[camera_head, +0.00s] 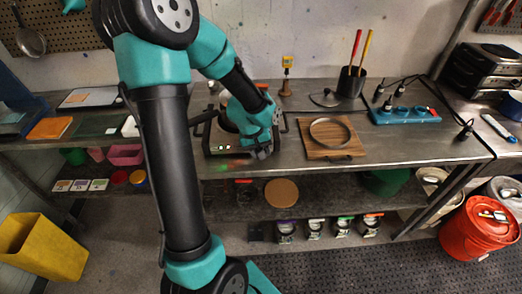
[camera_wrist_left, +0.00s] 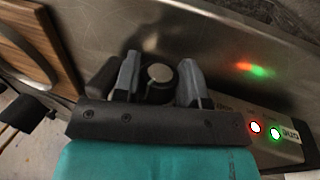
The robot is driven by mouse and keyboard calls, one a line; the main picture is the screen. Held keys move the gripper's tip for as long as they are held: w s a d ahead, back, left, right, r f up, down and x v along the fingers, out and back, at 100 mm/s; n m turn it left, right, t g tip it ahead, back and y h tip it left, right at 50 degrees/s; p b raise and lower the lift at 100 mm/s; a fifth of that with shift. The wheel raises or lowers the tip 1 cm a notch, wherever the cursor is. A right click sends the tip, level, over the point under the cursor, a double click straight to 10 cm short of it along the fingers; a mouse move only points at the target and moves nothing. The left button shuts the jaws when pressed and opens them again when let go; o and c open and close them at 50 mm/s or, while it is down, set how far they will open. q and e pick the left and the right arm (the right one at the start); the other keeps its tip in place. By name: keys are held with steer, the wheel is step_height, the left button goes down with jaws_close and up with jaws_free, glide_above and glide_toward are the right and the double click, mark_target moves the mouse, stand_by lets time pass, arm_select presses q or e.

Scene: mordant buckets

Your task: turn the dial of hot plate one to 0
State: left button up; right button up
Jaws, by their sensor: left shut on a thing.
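My left gripper (camera_head: 262,152) is over the front right part of a hot plate (camera_head: 216,140) on the bench, and hides the dial in the head view. In the left wrist view, the gripper's two fingers (camera_wrist_left: 159,82) stand on either side of a round dark dial with a pale metal cap (camera_wrist_left: 159,73), shut on it. The dial's setting cannot be read. A red light (camera_wrist_left: 255,127) and a green light (camera_wrist_left: 275,132) glow on the front panel next to a small label too blurred to read. My right gripper is not in view.
A wooden board (camera_head: 318,150) with a metal ring lies right of the hot plate. Bare steel bench lies in front of the plate. Jars sit on the lower shelf.

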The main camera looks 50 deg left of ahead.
arm_select(q)
steer(key=o, duration=0.9)
steer(key=shift+r, duration=0.1)
steer(key=v, duration=1.7)
steer(key=shift+r, duration=0.1)
steer(key=shift+c, duration=0.2)
